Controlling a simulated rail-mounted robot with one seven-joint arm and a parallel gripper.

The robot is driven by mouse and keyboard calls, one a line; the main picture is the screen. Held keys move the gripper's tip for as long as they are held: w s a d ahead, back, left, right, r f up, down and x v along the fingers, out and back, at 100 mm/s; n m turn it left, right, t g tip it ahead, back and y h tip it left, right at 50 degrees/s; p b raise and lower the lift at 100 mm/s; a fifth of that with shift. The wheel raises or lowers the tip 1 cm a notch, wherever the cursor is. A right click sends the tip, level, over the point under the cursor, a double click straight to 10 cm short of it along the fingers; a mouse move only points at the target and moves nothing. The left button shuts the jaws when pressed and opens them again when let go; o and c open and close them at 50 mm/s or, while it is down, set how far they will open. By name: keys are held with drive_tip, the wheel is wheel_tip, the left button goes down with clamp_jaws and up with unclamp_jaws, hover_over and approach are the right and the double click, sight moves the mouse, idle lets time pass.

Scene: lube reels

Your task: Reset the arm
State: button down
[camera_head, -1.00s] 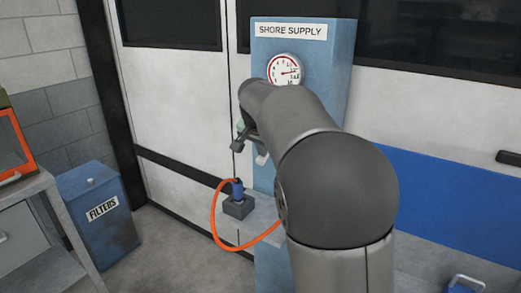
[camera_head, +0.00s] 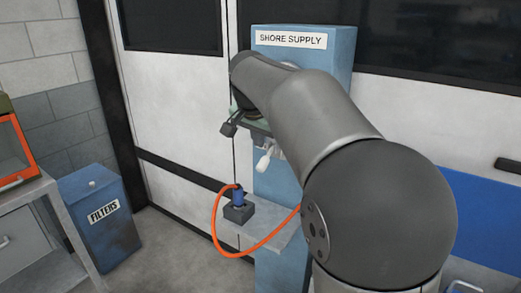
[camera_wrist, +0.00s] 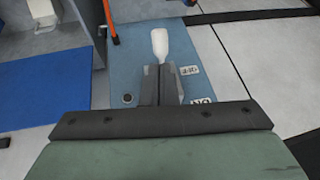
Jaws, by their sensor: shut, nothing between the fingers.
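My gripper (camera_wrist: 160,80) shows in the wrist view as two grey fingers, closed together and empty, in front of the blue shore supply cabinet (camera_wrist: 125,72). A white rounded handle (camera_wrist: 160,44) shows just beyond the fingertips; I cannot tell whether they touch. In the head view my arm reaches across the front of the cabinet (camera_head: 345,40). The white handle (camera_head: 263,162) hangs below the wrist there, and the fingers are mostly hidden.
A blue plug in a dark socket block (camera_head: 239,211) sits on a grey shelf (camera_head: 270,232), with an orange cable (camera_head: 219,238) looping from it below my arm. A blue filters bin (camera_head: 100,215) and a grey bench (camera_head: 30,215) stand at the left.

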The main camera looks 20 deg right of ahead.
drive_tip(key=v, duration=0.5)
drive_tip(key=s+a+f+n+g+y, duration=0.2)
drive_tip(key=s+f+n, duration=0.7)
drive_tip(key=s+f, duration=1.8)
drive_tip(key=s+g, duration=0.2)
drive_tip(key=shift+s+f+g, duration=0.25)
drive_tip(key=shift+g, duration=0.15)
